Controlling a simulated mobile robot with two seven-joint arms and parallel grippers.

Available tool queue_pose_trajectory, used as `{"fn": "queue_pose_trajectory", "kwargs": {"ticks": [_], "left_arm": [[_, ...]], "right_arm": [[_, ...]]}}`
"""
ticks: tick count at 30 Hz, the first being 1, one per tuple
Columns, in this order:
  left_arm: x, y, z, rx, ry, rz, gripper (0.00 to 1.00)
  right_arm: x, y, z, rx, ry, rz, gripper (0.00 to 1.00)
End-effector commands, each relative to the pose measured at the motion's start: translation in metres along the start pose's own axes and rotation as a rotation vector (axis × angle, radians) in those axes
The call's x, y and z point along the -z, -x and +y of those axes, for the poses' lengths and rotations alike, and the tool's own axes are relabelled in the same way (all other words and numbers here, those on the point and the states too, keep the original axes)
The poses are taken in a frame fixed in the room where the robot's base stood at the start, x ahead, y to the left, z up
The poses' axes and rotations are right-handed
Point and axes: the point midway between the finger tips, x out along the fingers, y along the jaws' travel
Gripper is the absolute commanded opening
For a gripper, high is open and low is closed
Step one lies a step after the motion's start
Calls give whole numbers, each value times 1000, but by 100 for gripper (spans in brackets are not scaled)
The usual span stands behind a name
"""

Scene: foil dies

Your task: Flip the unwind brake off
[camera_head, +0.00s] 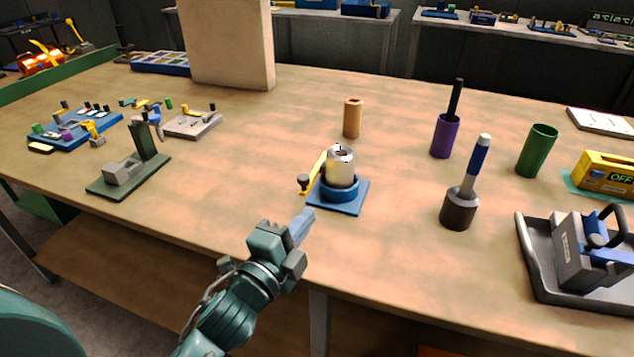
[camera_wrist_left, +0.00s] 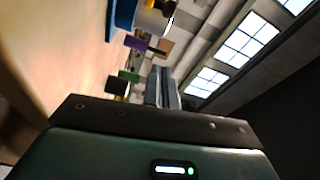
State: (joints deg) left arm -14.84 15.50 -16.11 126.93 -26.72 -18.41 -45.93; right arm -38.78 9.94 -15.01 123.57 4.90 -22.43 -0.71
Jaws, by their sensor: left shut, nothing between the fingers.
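The unwind stand has a square blue base (camera_head: 350,205) in the middle of the table, with a silver roll (camera_head: 341,165) upright in a round blue holder. A yellow lever (camera_head: 319,166), likely the unwind brake, slants up along the roll's left side, with a dark knob (camera_head: 304,181) at its lower end. My left gripper (camera_head: 304,222) is shut and empty, in front of the base and below the knob in the picture, apparently not touching. Its closed fingers (camera_wrist_left: 161,85) also show in the left wrist view. My right gripper is not in view.
A tan cylinder (camera_head: 352,118) stands behind the stand. A purple cup (camera_head: 445,136), a dark holder with a blue-handled tool (camera_head: 459,208) and a green cup (camera_head: 537,150) stand to the right. A green-grey fixture (camera_head: 130,175) stands left.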

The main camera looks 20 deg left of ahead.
Motion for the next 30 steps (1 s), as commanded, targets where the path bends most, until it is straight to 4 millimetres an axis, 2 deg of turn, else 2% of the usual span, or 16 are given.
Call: {"fn": "queue_pose_trajectory", "kwargs": {"ticks": [10,14,17,28,29,30], "left_arm": [[0,-1,-1,2,-2,1,0],[0,-9,-2,3,-2,1,0],[0,-22,-2,4,-1,2,0],[1,-100,-2,3,0,1,0],[0,-105,-2,2,-1,1,0],[-10,-98,0,-3,-5,-2,0]], "right_arm": [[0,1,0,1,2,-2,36],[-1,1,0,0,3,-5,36],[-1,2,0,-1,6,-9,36],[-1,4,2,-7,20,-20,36],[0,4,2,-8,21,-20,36],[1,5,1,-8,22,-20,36]]}}
